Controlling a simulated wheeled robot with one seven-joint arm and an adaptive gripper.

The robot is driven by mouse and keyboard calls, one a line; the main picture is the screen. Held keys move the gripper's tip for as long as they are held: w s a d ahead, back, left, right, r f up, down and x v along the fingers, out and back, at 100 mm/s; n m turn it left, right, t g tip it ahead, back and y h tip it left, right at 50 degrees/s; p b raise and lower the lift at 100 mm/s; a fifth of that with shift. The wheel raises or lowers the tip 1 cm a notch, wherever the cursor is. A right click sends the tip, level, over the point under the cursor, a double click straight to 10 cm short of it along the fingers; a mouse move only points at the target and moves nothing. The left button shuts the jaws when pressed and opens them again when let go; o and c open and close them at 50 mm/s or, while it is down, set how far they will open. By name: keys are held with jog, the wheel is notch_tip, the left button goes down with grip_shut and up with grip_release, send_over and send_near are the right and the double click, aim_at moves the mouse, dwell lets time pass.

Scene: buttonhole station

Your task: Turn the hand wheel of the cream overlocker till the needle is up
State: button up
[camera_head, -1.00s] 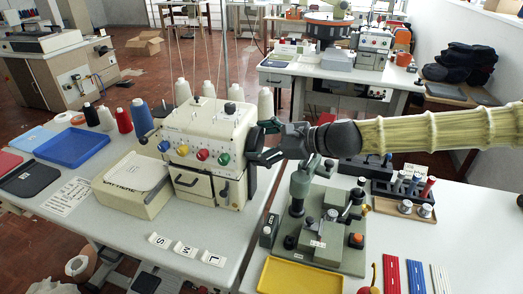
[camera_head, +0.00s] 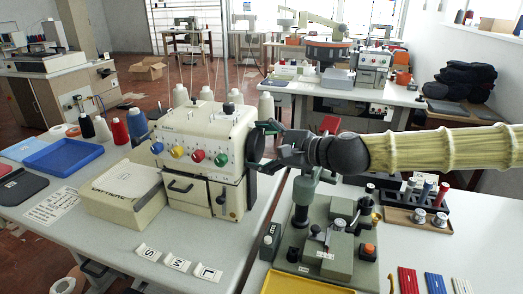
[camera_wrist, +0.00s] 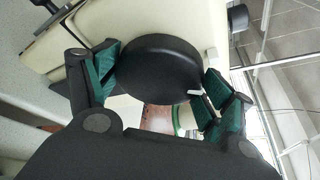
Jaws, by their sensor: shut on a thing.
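The cream overlocker (camera_head: 207,137) stands on the left table, with coloured dials on its front. Its black hand wheel (camera_head: 256,147) is on the right side. My gripper (camera_head: 267,147) reaches it from the right. In the wrist view, the wheel (camera_wrist: 155,66) lies between the green-padded fingers of my gripper (camera_wrist: 158,74), which are shut on its rim from two sides. A small white mark (camera_wrist: 195,92) shows at the wheel's edge by the right finger. I cannot make out the needle in either view.
A green button machine (camera_head: 325,235) stands on the right table, close below my arm. A cream box (camera_head: 122,195) and S, M, L tags (camera_head: 178,263) lie near the overlocker. Thread cones stand behind it. A narrow gap separates the two tables.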

dwell(0.3)
jog(key=o, duration=1)
jog(key=shift+c, duration=0.2)
jog(key=shift+d, duration=0.1)
jog(key=shift+v, duration=5.95)
